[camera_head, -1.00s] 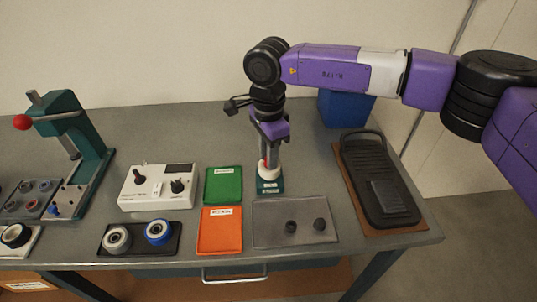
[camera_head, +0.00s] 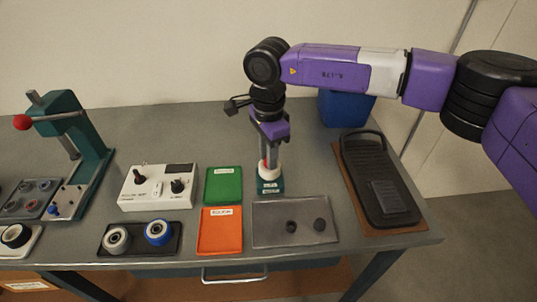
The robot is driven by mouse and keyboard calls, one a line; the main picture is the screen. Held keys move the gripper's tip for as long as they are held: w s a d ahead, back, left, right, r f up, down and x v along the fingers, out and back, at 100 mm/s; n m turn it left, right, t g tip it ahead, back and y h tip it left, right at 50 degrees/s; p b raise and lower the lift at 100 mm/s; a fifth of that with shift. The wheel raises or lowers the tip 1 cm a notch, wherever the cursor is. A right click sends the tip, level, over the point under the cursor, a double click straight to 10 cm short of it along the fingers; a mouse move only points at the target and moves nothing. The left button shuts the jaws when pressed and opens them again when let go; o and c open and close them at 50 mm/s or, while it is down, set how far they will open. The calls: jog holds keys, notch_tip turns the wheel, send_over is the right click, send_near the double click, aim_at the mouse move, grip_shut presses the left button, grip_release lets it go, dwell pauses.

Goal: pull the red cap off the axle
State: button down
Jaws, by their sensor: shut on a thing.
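My gripper (camera_head: 269,160) points straight down over a small green stand (camera_head: 271,186) with white labels, right of the green tray. Its fingers are closed at the top of a white round part (camera_head: 266,173) on the stand. A bit of red shows between and beside the fingertips, which I take for the red cap (camera_head: 262,162); the fingers cover most of it. The axle is hidden by the fingers and the white part.
Left of the stand are a green tray (camera_head: 223,171), an orange tray (camera_head: 204,242) and a white control box (camera_head: 126,202). A grey plate (camera_head: 270,235) with two dark knobs lies in front. A black ridged tray (camera_head: 363,160) is to the right, a blue bin (camera_head: 345,108) behind. A green press (camera_head: 92,150) stands far left.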

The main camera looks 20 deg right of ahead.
jog(key=shift+r, duration=0.25)
jog(key=shift+r+p, duration=1.35)
jog(key=shift+r, duration=1)
